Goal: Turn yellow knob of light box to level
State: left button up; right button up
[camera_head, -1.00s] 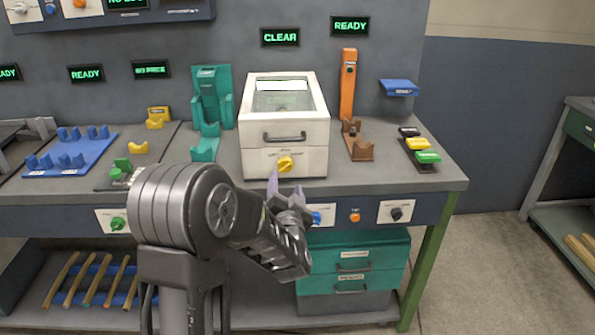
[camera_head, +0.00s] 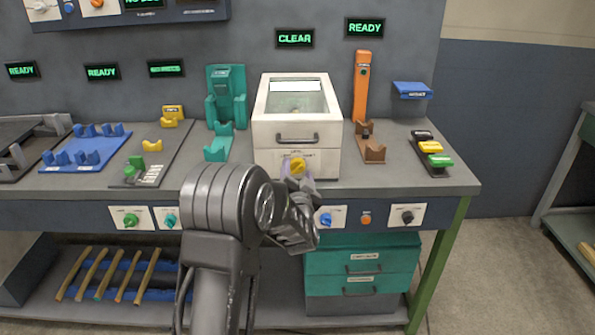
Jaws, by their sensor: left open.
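The light box (camera_head: 325,165) is a white box with a glass-topped lid and a dark handle, standing on the bench. Its yellow knob (camera_head: 297,167) is on the lower front face, below the handle. My left gripper (camera_head: 298,181) is open, with its purplish fingertips at the knob, seemingly on either side of it. Whether the fingers touch the knob cannot be told. The scale around the knob is too small to read, and the wrist hides the front just below it. My right gripper is not in view.
A green knob (camera_head: 131,219), a blue knob (camera_head: 326,219) and a black knob (camera_head: 407,216) sit on the bench's front panel. A teal stand (camera_head: 218,148) is left of the box and a brown cradle (camera_head: 371,150) right of it. Teal drawers (camera_head: 395,262) are below.

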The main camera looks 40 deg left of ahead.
pick_arm(q)
jog(key=shift+w+a, duration=0.1)
jog(key=shift+w, duration=0.05)
jog(key=shift+c, duration=0.2)
grip_shut()
dwell(0.4)
